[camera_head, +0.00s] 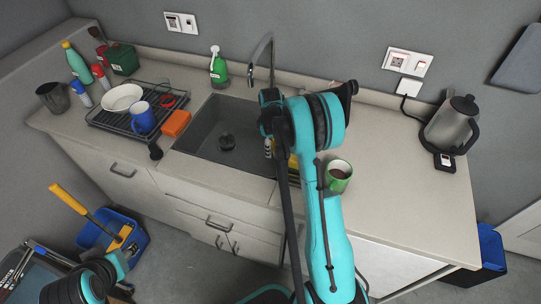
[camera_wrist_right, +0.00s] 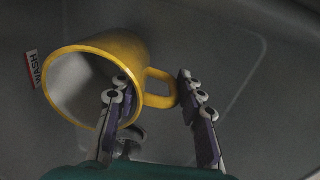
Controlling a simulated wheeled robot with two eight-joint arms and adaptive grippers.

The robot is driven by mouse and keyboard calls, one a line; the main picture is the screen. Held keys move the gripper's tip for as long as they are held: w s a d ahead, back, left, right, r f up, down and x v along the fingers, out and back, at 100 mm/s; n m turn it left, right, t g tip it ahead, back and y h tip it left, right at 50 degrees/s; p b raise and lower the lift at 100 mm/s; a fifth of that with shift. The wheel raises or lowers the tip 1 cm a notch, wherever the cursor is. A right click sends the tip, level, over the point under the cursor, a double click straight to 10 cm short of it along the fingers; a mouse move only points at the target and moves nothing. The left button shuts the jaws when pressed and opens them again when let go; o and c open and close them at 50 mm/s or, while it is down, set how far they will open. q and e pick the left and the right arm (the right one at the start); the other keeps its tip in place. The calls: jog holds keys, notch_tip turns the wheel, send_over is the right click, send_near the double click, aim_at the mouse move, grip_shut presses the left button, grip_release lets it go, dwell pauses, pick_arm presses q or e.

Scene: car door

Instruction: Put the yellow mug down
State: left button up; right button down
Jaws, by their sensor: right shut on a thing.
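The yellow mug (camera_wrist_right: 128,52) fills the left of the right wrist view, tilted, with its open mouth facing left and its handle on the right. My right gripper (camera_wrist_right: 155,105) is shut on it: one finger overlaps the mouth, the other is beyond the handle. Exact finger contact is hard to make out. In the head view, a small yellow part of the mug (camera_head: 293,164) shows behind my right arm, over the right side of the sink (camera_head: 215,140). My right gripper is mostly hidden there.
A green mug (camera_head: 338,178) stands on the counter right of my right arm. A kettle (camera_head: 452,125) is farther right. The faucet (camera_head: 263,55) rises behind the sink. A dish rack (camera_head: 112,122) with a plate and blue mug is at left. The right counter has clear room.

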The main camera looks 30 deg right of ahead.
notch_tip(320, 180, down, 4)
jog(key=shift+f+b, duration=0.15)
jog(key=shift+b, duration=0.4)
jog(key=c, duration=1)
grip_release()
jog(key=shift+o, duration=0.2)
